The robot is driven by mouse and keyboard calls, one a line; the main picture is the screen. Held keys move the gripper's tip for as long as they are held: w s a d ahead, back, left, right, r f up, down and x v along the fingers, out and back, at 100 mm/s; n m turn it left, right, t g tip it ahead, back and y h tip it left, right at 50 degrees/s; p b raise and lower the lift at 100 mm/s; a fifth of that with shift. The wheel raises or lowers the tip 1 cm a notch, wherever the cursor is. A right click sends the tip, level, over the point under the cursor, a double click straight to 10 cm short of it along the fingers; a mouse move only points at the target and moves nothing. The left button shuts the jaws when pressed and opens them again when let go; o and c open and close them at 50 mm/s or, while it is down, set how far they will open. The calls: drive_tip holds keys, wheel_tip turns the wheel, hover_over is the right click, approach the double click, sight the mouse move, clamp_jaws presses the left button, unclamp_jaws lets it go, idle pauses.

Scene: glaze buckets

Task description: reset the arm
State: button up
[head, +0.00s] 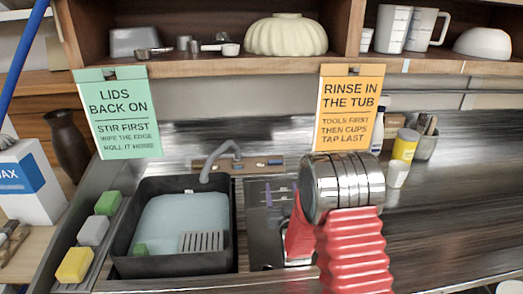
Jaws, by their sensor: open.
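My arm shows at the centre right as red ribbed sleeves with a polished metal joint between them. Its forward part slopes down behind the joint. My gripper (276,196) appears just left of that joint, over the grey metal area right of the black tub. Two slim fingers with purple marks stand apart, with nothing seen between them. The lower part of the gripper is partly hidden by the red sleeve and hard to separate from the grey metal behind it.
The black tub (123,237) holds pale blue water under a grey tap (222,158). Green, grey and yellow blocks (92,231) line its left. A yellow-labelled jar (404,145) and white cup (396,174) stand back right. A shelf (215,66) hangs above. The right counter is clear.

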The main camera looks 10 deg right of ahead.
drive_tip(key=s+r+g, duration=0.7)
drive_tip(key=s+r, duration=0.6)
drive_tip(key=s+r+g, duration=0.1)
drive_tip(key=s+g, duration=0.5)
drive_tip(key=s, duration=2.4)
